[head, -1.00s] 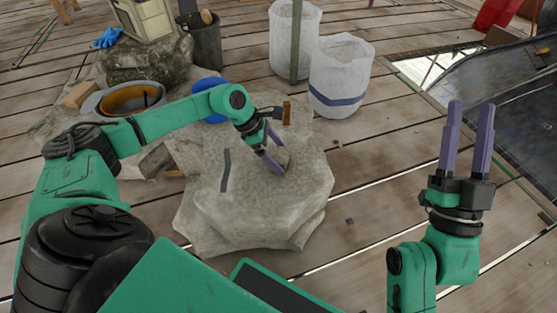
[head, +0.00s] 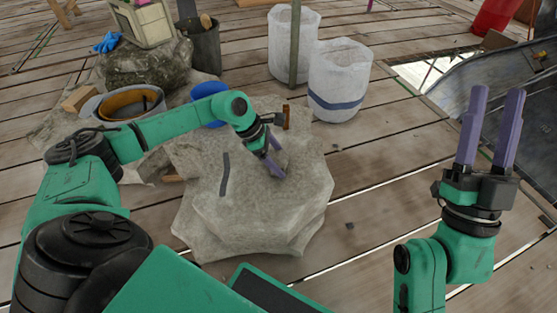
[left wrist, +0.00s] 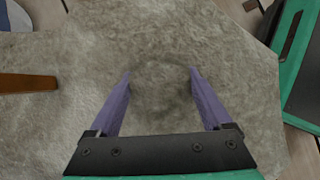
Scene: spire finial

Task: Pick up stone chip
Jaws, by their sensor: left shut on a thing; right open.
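My left gripper (head: 279,161) is low over the top of a large pale grey stone block (head: 245,205). In the left wrist view its purple fingers (left wrist: 160,74) stand apart, with a grey, slightly darker stone chip (left wrist: 160,92) between them. The chip's colour blends with the block (left wrist: 235,65), so its outline is hard to see, and I cannot tell whether it is clear of the surface. My right gripper (head: 487,128) is open and empty, fingers up, to the right of the block.
A dark strip (head: 225,175) lies on the block's left side, and a brown wooden piece (head: 286,117) is at its far edge. White sacks (head: 340,80) stand behind it. A grey bucket (head: 135,103) and blue gloves (head: 106,42) are at the left. Plank floor to the right is mostly clear.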

